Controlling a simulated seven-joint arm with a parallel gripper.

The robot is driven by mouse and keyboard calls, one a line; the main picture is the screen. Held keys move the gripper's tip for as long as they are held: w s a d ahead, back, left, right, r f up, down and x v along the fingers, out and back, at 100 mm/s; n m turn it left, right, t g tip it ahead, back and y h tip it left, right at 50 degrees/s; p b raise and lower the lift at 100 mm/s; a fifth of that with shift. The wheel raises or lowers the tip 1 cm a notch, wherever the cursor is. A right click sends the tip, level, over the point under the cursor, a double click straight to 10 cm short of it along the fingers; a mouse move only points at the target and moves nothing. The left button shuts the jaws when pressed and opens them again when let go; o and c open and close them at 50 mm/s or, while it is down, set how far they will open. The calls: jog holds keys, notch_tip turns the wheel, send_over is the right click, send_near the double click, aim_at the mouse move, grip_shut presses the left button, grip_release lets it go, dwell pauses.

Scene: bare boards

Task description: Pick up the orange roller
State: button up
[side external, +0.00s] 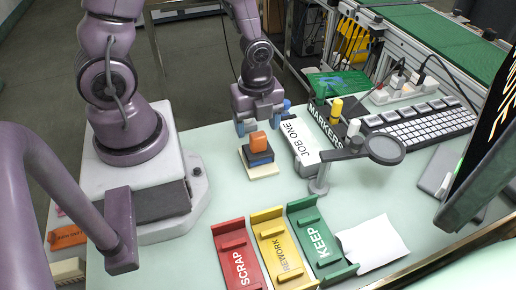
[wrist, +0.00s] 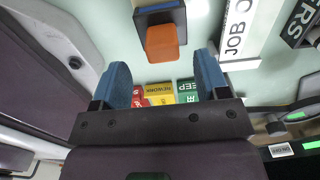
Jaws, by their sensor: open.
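The orange roller (side external: 258,140) sits on top of a dark and blue block (side external: 259,157) on a pale base (side external: 262,171) on the table. The wrist view shows the orange roller (wrist: 162,42) just beyond and between the blue fingertips. My gripper (side external: 264,115) is open and empty, with blue-tipped fingers spread above and a little behind the roller. My gripper also shows in the wrist view (wrist: 162,65). No contact with the roller is visible.
Red SCRAP (side external: 237,257), yellow REWORK (side external: 282,250) and green KEEP (side external: 318,238) trays lie in front. Table between is clear.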

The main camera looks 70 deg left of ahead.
aim_at(258, 134)
jog(key=shift+w+f, duration=0.15)
jog(key=shift+f, duration=1.8)
jog(key=c, duration=1.1)
jog(key=shift+o, duration=0.2)
jog(key=shift+r, duration=0.1)
notch_tip(258, 134, up, 10)
jog(key=shift+f, duration=0.1)
